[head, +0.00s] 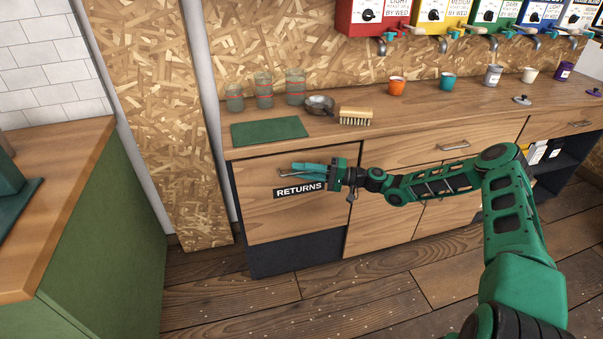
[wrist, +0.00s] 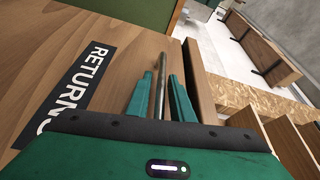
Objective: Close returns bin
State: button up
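The returns bin (head: 262,218) is a wooden front with a black RETURNS label, at the left end of the counter. In the head view its front looks nearly in line with the cabinet; I cannot tell whether a gap stands behind it. Its label also shows in the wrist view (wrist: 78,88). A metal bar handle (head: 286,169) is on the front, partly hidden by my gripper. My gripper (head: 303,170) lies along the front, pointing left. In the wrist view its two teal fingers (wrist: 161,84) are apart, with the handle bar (wrist: 162,66) showing between them; contact is unclear.
The counter (head: 330,143) above carries a green mat (head: 268,131), a brush (head: 355,116), a metal bowl (head: 319,105), glasses (head: 264,91) and several cups. A green cabinet (head: 105,225) stands at the left. Wooden floor (head: 375,295) is open in front.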

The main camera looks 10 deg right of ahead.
jog(key=shift+s+f, duration=0.1)
jog(key=shift+f, duration=0.05)
dwell(0.6)
jog(key=v, duration=1)
jog(key=shift+d, duration=0.4)
